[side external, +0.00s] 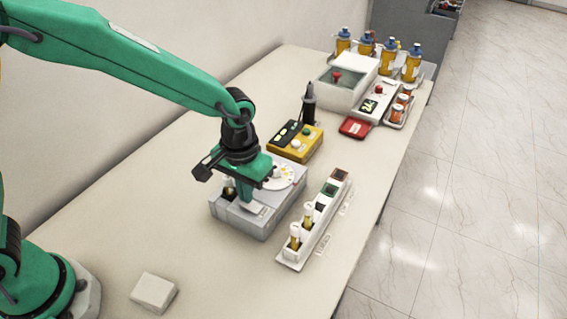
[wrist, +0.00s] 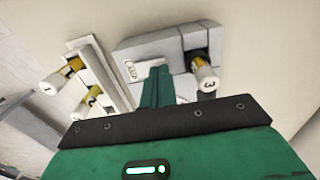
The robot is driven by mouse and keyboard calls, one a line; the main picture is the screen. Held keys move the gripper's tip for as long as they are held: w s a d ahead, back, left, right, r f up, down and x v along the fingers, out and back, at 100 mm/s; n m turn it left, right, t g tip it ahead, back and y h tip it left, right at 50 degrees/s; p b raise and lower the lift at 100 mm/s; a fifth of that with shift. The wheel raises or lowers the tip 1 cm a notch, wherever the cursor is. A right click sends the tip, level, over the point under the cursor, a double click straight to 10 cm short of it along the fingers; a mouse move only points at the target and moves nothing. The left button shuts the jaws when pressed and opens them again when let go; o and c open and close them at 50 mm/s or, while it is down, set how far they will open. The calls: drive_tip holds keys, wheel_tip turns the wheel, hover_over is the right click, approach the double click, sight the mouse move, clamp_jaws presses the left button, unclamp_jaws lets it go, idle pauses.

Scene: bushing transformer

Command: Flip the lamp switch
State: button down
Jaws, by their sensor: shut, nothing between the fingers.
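A grey instrument box (side external: 228,217) with a white disc (side external: 285,176) stands mid-table. Its grey body also shows in the wrist view (wrist: 150,48), with a vial marked 3 (wrist: 207,80) in a dark opening. A small pale marked patch (side external: 262,211) is on the box's front right; it also shows in the wrist view (wrist: 130,71). I cannot tell whether this is the lamp switch. My gripper (side external: 247,200) points down over the box, close to this patch, its green fingers together and empty. In the wrist view the fingertips (wrist: 155,68) lie beside the patch; contact is unclear.
A white rack (side external: 318,222) with vials marked 1 (wrist: 50,85) and 2 (wrist: 84,107) stands right of the box. A yellow device (side external: 300,145) is behind it. A white block (side external: 154,292) lies at the front left. The left of the table is clear.

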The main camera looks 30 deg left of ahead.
drive_tip(key=shift+f, duration=0.4)
idle(0.3)
drive_tip(key=shift+r, duration=3.5)
drive_tip(key=s+a+r+t, duration=0.3)
drive_tip(key=s+a+r, duration=0.3)
drive_tip(key=a+r, duration=0.45)
drive_tip(key=s+a+t, duration=0.2)
drive_tip(key=s+a, duration=0.6)
drive_tip(key=a, duration=0.1)
drive_tip(key=shift+s+a+r+t, duration=0.2)
drive_tip(key=shift+s+a+t, duration=0.1)
drive_tip(key=shift+s, duration=0.1)
